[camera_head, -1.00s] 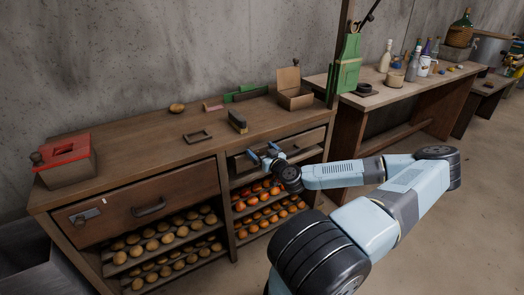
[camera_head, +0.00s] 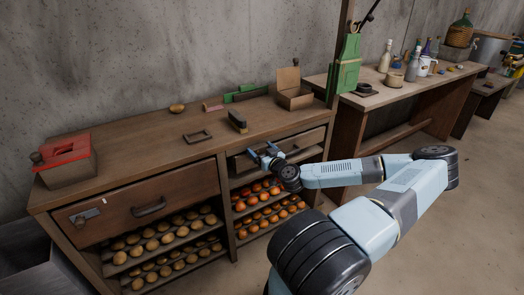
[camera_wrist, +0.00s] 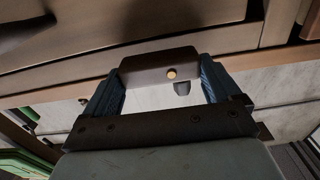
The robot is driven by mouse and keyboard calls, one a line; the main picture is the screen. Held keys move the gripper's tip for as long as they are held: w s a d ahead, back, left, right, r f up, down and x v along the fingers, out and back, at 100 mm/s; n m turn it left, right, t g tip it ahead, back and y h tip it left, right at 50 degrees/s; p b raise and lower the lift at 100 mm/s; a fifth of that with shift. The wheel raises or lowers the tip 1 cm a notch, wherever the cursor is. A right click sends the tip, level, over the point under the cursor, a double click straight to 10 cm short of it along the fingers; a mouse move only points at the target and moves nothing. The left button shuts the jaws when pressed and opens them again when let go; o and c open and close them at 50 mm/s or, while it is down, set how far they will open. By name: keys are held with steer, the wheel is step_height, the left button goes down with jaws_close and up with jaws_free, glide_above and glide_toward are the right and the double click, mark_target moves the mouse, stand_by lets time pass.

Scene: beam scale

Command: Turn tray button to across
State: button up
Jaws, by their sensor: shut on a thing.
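In the head view my gripper (camera_head: 264,153) is at the front of the bench's right half, by the right drawer (camera_head: 306,140). The button is too small or hidden to make out there.
Racks of orange-red fruit (camera_head: 262,196) lie below my gripper, and racks of brown round items (camera_head: 165,238) lie to the left. A large drawer with a handle (camera_head: 150,208) is at left.

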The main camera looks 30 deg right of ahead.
steer(key=shift+w+d+m, duration=0.1)
steer(key=shift+m, duration=0.2)
steer(key=m, duration=0.3)
steer(key=shift+f+m, duration=0.2)
steer(key=shift+m, duration=0.2)
steer(key=m, duration=0.4)
steer(key=shift+f+m, duration=0.25)
steer(key=shift+m, duration=0.05)
steer(key=m, duration=0.8)
steer(key=shift+a+f+m, duration=0.2)
steer(key=shift+f+m, duration=0.1)
steer(key=shift+f, duration=0.1)
steer(key=shift+m, duration=0.3)
